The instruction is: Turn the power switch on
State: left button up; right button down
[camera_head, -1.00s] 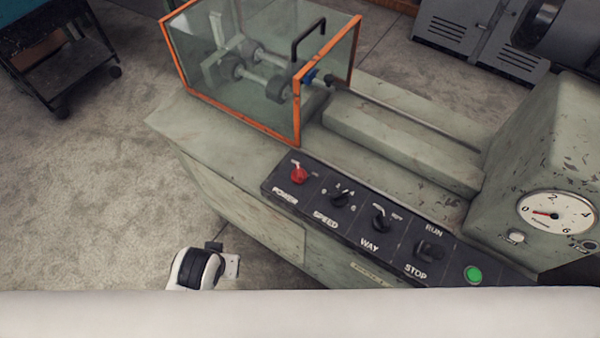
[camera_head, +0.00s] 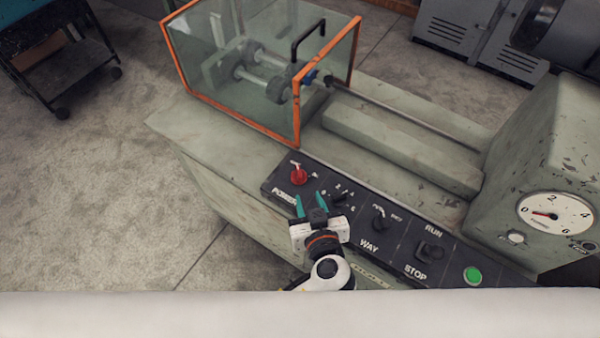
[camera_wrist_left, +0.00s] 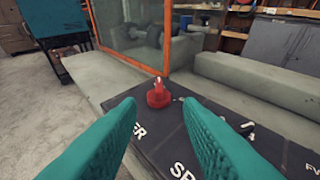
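The red power switch (camera_head: 299,175) is a round knob at the left end of the black control panel, above the POWER label. In the left wrist view the knob (camera_wrist_left: 158,94) sits ahead, between and beyond the fingertips. My left gripper (camera_head: 312,202) has two teal fingers, spread apart and empty. It is over the panel, just below and right of the power switch, and covers the speed knob and part of the POWER label. In the left wrist view the gripper (camera_wrist_left: 160,112) does not touch the switch. My right gripper is not in view.
The panel also holds a way knob (camera_head: 380,218), a run/stop switch (camera_head: 430,251) and a green button (camera_head: 473,274). An orange-framed glass guard (camera_head: 298,130) stands behind the power switch. A round gauge (camera_head: 556,216) is at the right. Open floor lies to the left.

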aim_at(299, 173)
pick_arm(q)
jog(key=p+x, duration=0.1)
jog(key=x, duration=0.8)
jog(key=shift+w+a+f+p, duration=0.1)
jog(key=shift+w+p, duration=0.1)
jog(key=shift+p, duration=0.2)
jog(key=shift+w+a+f, duration=0.1)
jog(key=shift+w+f, duration=0.25)
jog(key=shift+w, duration=0.25)
jog(key=shift+c, duration=0.5)
grip_shut()
